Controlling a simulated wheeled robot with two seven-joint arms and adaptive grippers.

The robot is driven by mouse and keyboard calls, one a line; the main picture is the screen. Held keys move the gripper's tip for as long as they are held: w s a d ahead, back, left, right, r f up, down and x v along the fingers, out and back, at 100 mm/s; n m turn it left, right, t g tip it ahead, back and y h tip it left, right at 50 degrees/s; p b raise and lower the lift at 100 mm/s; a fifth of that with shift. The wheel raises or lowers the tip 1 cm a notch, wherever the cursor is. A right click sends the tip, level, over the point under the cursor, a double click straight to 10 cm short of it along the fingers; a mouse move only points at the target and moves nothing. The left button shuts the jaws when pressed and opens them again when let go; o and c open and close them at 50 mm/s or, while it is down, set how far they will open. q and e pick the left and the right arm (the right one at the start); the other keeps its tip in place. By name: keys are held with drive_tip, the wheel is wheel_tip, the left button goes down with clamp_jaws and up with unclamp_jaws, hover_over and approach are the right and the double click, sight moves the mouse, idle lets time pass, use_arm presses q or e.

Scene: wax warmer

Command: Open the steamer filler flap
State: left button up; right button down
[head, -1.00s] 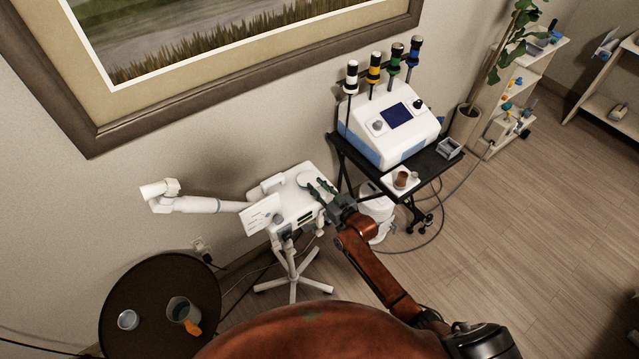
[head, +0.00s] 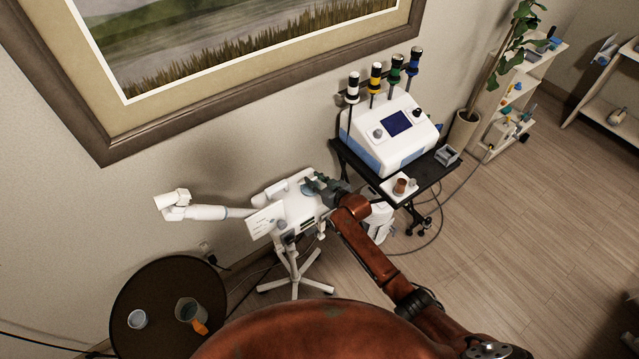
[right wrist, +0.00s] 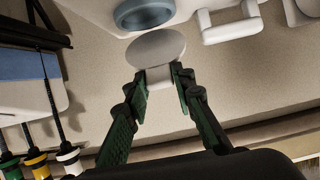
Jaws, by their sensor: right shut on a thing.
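The white steamer (head: 297,211) stands on a wheeled stand, its jointed arm reaching left. Its filler flap (right wrist: 156,47) is a white disc with a small tab, seen in the right wrist view. My right gripper (right wrist: 160,79) is shut on the tab, a finger on each side. The flap stands off the blue-grey filler ring (right wrist: 143,12), whose opening shows uncovered. In the head view the right gripper (head: 318,183) is over the top right of the steamer and hides much of the flap. My left gripper is not in view.
A black cart (head: 430,172) with a white and blue machine (head: 392,135) stands close right of the steamer. A dark round table (head: 155,290) with a jar and a cup is at lower left. A framed picture hangs on the wall behind.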

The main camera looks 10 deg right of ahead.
drive_tip(key=shift+w+a+r, duration=0.15)
drive_tip(key=shift+w+r, duration=0.15)
drive_tip(key=shift+r, duration=0.35)
drive_tip(key=c, duration=2.1)
unclamp_jaws()
drive_tip(key=o, duration=0.4)
drive_tip(key=shift+f, duration=0.25)
drive_tip(key=shift+o, duration=0.4)
drive_tip(key=shift+s+f, duration=0.1)
drive_tip(key=shift+s, duration=0.1)
drive_tip(key=shift+s+d, duration=0.25)
drive_tip(key=shift+s, duration=0.05)
drive_tip(key=v, duration=1.1)
drive_tip(key=shift+d, duration=0.15)
